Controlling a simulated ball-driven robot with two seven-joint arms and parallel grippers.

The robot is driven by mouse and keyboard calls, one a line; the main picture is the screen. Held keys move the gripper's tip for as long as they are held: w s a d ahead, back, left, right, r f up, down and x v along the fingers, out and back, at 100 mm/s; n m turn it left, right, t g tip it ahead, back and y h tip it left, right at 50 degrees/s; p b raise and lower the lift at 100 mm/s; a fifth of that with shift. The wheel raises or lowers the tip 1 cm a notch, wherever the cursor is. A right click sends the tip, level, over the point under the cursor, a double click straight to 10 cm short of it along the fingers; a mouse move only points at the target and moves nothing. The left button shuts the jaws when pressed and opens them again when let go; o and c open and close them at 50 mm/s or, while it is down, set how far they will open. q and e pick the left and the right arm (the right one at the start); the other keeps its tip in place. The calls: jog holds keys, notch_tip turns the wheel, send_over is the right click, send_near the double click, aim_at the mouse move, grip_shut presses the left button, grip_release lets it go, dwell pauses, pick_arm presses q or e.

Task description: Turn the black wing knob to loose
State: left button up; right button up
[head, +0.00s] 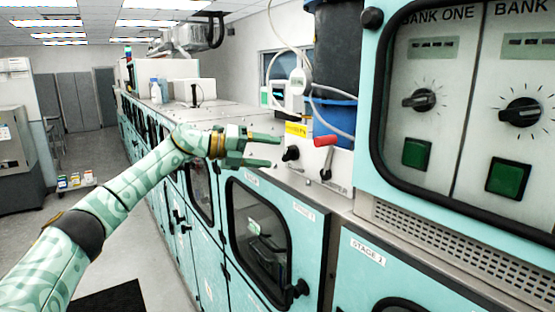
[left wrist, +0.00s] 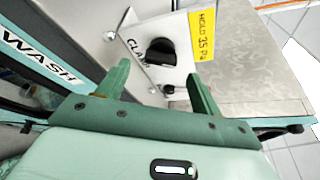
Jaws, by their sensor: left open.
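The black wing knob (head: 291,153) sits on a pale panel under a yellow label in the head view. In the left wrist view the black wing knob (left wrist: 160,52) shows next to the word CLAMP, below a yellow label (left wrist: 202,34) reading HOLD 35 with blurred letters after it. My left gripper (head: 274,151) is open and empty, its fingers pointing at the knob from the left. In the left wrist view its fingertips (left wrist: 158,73) stand apart either side of the knob's lower part, and a gap seems to remain. My right gripper is not in view.
Below are teal cabinets with a windowed door (head: 258,232). To the right is a panel with black dials (head: 521,112) and green buttons (head: 509,178). A small bottle cart (head: 72,183) stands on the floor at left.

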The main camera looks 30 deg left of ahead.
pick_arm(q)
jog(key=b+v, duration=0.3)
jog(key=v, duration=0.9)
jog(key=shift+s+a, duration=0.25)
jog(key=shift+r, duration=0.1)
